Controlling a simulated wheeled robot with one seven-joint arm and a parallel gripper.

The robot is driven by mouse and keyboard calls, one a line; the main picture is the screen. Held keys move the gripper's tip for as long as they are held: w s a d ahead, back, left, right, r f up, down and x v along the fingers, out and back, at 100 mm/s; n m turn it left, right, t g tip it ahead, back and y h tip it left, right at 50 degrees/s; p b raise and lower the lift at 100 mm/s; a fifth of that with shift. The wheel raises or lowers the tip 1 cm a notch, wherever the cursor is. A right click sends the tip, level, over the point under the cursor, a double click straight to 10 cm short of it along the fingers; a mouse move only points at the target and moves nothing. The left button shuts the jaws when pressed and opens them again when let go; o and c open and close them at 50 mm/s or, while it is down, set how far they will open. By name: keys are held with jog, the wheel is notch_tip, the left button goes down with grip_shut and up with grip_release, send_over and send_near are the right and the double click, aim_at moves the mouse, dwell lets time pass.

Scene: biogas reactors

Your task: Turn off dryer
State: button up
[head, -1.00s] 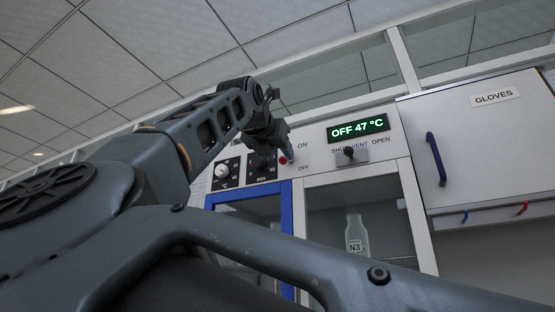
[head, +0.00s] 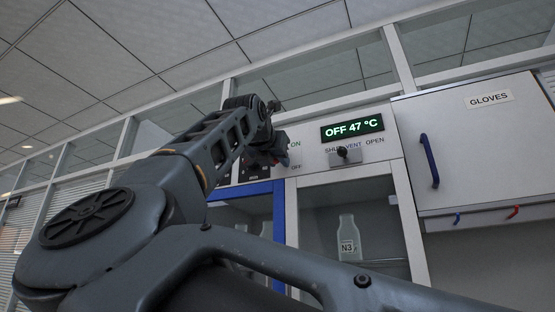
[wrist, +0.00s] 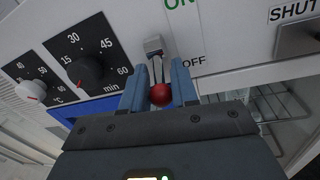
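The dryer's power switch is a lever (wrist: 157,66) with a red ball knob (wrist: 161,95), seen in the wrist view. It points down, toward the OFF label (wrist: 193,63) side. My gripper (wrist: 160,82) has its two blue fingers on either side of the knob, which fills the gap between them. In the head view my gripper (head: 283,157) is at the panel and hides the switch. The dryer display (head: 352,127) reads "OFF 47 °C".
A vent lever (head: 344,152) is to the right. Below, a bottle marked N3 (head: 348,240) stands behind glass. A GLOVES cabinet (head: 475,150) is at the right.

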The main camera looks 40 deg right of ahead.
grip_shut()
jog(key=shift+f+h+b, duration=0.3)
jog(key=shift+b, duration=0.45)
jog(key=shift+d+t+h+b, duration=0.15)
jog(key=shift+t+h+b, duration=0.2)
jog(key=shift+b, duration=0.25)
jog(key=shift+r, duration=0.1)
jog(key=o, duration=0.5)
grip_release()
jog(key=shift+b+v, duration=1.25)
jog(key=shift+v, duration=2.65)
